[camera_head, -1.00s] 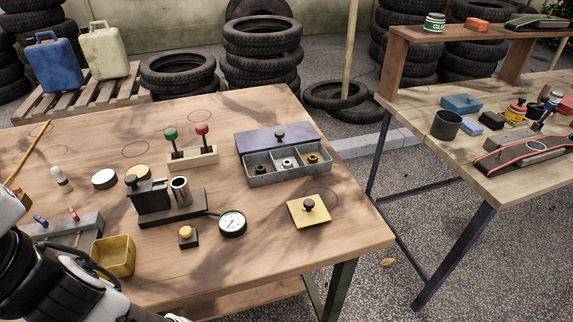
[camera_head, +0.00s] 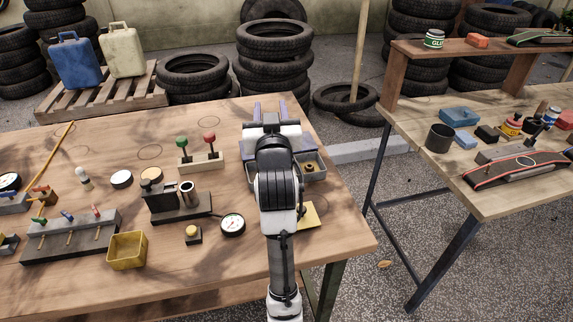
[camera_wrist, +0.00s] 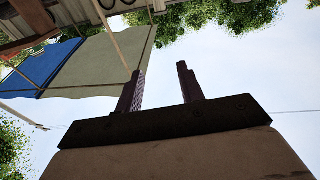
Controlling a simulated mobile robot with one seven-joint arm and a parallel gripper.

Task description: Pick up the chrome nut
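The chrome nut is not visible in either view now; a second ago it showed in the middle compartment of the grey tray (camera_head: 315,176). My arm now hides that compartment. The brass nut (camera_head: 309,167) in the right compartment still shows. My gripper (camera_head: 270,109) is over the far part of the table, in front of the tray's blue lid in the picture. Its two fingers are apart with nothing between them. In the wrist view my gripper (camera_wrist: 159,88) is also open and empty, with its fingers against sky.
A yellow plate (camera_head: 309,216) lies partly behind my arm. A gauge (camera_head: 232,224), a block with a metal cylinder (camera_head: 188,193) and a stand with green and red knobs (camera_head: 201,163) are to the left. A second table (camera_head: 500,203) stands to the right across a gap.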

